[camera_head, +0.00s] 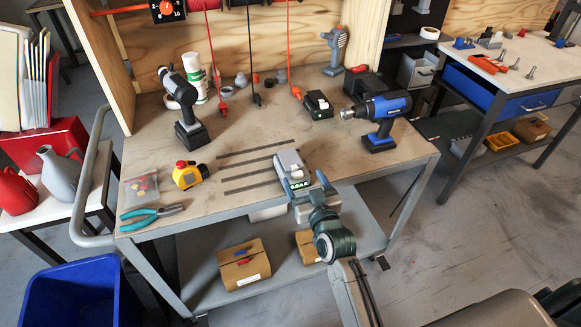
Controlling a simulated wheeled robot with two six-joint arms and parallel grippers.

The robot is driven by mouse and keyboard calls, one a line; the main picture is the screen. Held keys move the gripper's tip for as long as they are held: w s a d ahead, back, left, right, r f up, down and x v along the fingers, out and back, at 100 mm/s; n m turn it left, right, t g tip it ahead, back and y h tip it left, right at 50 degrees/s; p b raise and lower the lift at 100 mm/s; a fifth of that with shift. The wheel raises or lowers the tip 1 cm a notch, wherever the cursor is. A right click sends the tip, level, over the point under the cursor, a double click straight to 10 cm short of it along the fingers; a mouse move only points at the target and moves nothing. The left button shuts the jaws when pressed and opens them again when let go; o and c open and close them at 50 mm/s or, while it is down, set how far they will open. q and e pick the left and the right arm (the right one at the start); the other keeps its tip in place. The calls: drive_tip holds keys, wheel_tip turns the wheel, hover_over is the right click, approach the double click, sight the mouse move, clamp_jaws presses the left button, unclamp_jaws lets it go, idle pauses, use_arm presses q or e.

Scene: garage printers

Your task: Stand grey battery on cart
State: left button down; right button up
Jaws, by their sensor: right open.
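The grey battery (290,165) is on the cart top (240,200) near its front edge, right of several dark strips. A green marking shows on its near end. My right gripper (309,187) reaches in from the front, open, with its fingers at the near end of the battery. I cannot tell whether the fingers touch it, and part of that end is hidden by the gripper. My left gripper is not in view.
A blue drill (385,112), a black battery (318,105), a black drill (183,105), a yellow tape measure (187,174) and teal pliers (148,215) stand or lie on the cart. Boxes (244,264) are on the lower shelf. The front middle of the top is clear.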

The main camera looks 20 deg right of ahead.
sight(296, 169)
drive_tip(key=w, duration=0.3)
drive_tip(key=shift+f, duration=0.1)
drive_tip(key=w+p, duration=0.1)
drive_tip(key=w, duration=0.1)
drive_tip(key=w+a+p, duration=0.1)
drive_tip(key=w, duration=0.1)
drive_tip(key=shift+f, duration=0.15)
drive_tip(key=shift+w+d+f, duration=0.1)
drive_tip(key=shift+w+f, duration=0.1)
drive_tip(key=shift+w, duration=0.3)
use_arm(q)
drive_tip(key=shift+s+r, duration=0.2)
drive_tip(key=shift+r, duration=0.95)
use_arm(e)
drive_tip(key=shift+r, duration=0.1)
drive_tip(key=c, duration=1.2)
use_arm(q)
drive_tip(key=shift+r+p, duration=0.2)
drive_tip(key=shift+p, duration=0.15)
use_arm(e)
drive_tip(key=shift+o, duration=0.2)
drive_tip(key=shift+r, duration=0.2)
